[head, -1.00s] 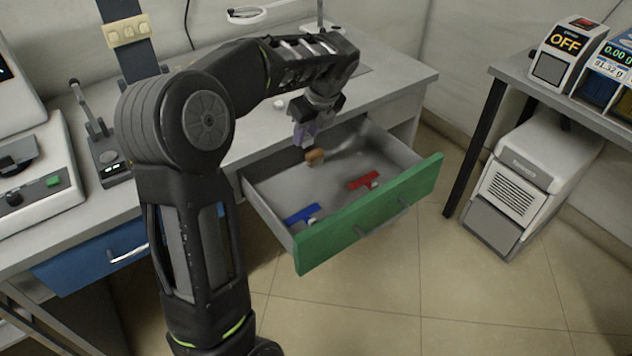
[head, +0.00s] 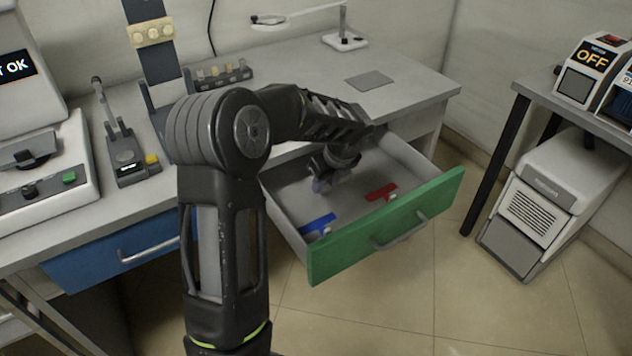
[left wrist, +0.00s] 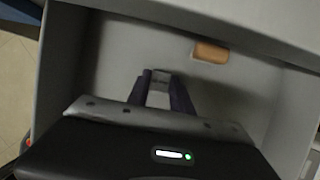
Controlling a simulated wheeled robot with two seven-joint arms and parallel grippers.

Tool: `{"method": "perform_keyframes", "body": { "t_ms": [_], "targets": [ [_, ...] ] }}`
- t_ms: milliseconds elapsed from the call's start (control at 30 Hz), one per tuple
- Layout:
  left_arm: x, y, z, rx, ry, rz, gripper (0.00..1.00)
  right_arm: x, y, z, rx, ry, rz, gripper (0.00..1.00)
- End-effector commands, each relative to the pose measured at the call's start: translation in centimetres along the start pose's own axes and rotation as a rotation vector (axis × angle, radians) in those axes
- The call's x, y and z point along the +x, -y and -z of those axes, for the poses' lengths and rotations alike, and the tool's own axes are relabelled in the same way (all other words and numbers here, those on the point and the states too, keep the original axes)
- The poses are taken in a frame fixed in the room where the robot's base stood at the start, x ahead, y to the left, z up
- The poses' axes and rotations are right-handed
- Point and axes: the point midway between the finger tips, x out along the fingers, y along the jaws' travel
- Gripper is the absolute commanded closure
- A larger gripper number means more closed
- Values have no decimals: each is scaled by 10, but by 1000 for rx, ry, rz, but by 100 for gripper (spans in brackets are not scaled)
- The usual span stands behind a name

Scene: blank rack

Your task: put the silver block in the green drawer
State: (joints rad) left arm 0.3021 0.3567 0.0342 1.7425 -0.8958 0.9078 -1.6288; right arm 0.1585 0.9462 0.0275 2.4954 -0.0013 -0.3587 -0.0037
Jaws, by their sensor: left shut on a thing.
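The green drawer (head: 430,207) is pulled open under the right part of the bench. My left gripper (head: 321,185) reaches down into its open tray, over the left-middle part. In the left wrist view the purple fingers of my left gripper (left wrist: 163,88) are shut on a small light grey block, the silver block (left wrist: 158,97), low inside the drawer walls. I cannot tell whether the block touches the drawer floor. In the head view the arm and fingers hide the block. My right gripper is not in view.
A blue piece (head: 318,226) and a red piece (head: 381,192) lie in the drawer near its front. A brown-orange block (left wrist: 211,52) lies in it too. A closed blue drawer (head: 95,262) is at left. A rack of small blocks (head: 222,74) stands on the bench.

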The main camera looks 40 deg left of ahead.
Motion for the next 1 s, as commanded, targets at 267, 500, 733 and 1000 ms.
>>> {"method": "perform_keyframes", "body": {
  "t_ms": [267,500,733,1000],
  "targets": [
    [7,0,3,0,1,0,100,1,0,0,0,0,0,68],
    [11,0,-5,-3,1,-1,100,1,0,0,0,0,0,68],
    [27,-1,-35,-2,0,-2,100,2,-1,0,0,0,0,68],
    [34,0,-30,-1,1,1,100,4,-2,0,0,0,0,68]
  ]
}}
